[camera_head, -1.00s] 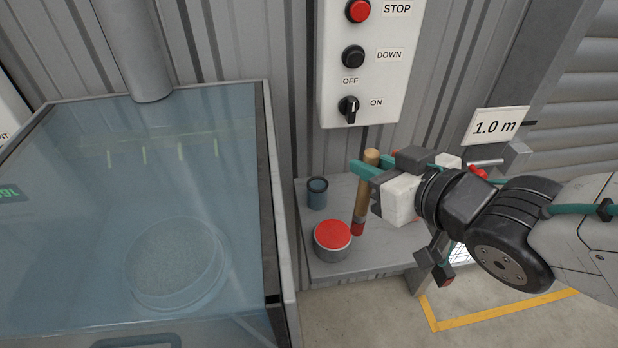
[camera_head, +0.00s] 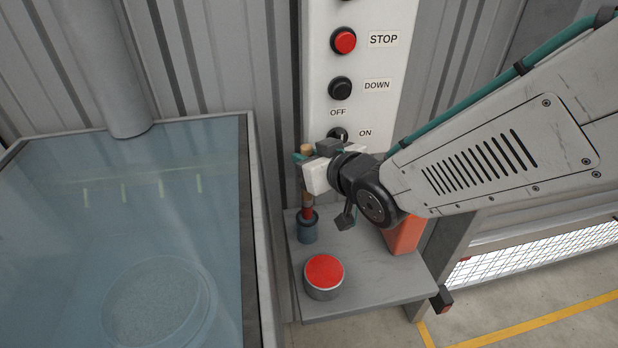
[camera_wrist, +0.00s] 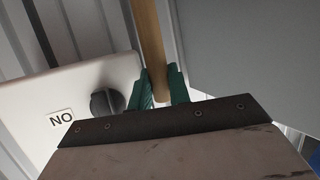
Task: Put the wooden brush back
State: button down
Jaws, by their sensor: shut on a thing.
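The wooden brush (camera_head: 307,211) is a slim, upright wooden stick with a red lower end. My gripper (camera_head: 303,159) is shut on its upper part; the teal fingers close on the wood in the wrist view (camera_wrist: 160,88). A small blue-grey cup (camera_head: 307,231) stands on the grey shelf (camera_head: 365,287), directly below the brush. The brush's red end is at the cup's mouth; I cannot tell how far inside it is.
A round red-topped thing (camera_head: 324,274) stands at the shelf's front. An orange block (camera_head: 403,236) is on the right, partly behind my arm. A white control panel (camera_head: 347,100) with knobs is on the wall behind. A glass-topped tank (camera_head: 120,220) is on the left.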

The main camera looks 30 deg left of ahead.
aim_at(308, 205)
notch_tip(308, 205, down, 7)
jog(key=shift+a+f, duration=0.1)
jog(key=shift+f, duration=0.05)
jog(key=shift+w+a, duration=0.25)
jog(key=shift+a, duration=0.05)
jog(key=shift+d, duration=0.1)
jog(key=c, duration=1.3)
grip_release()
jog(key=shift+f, duration=0.1)
jog(key=shift+d, duration=0.1)
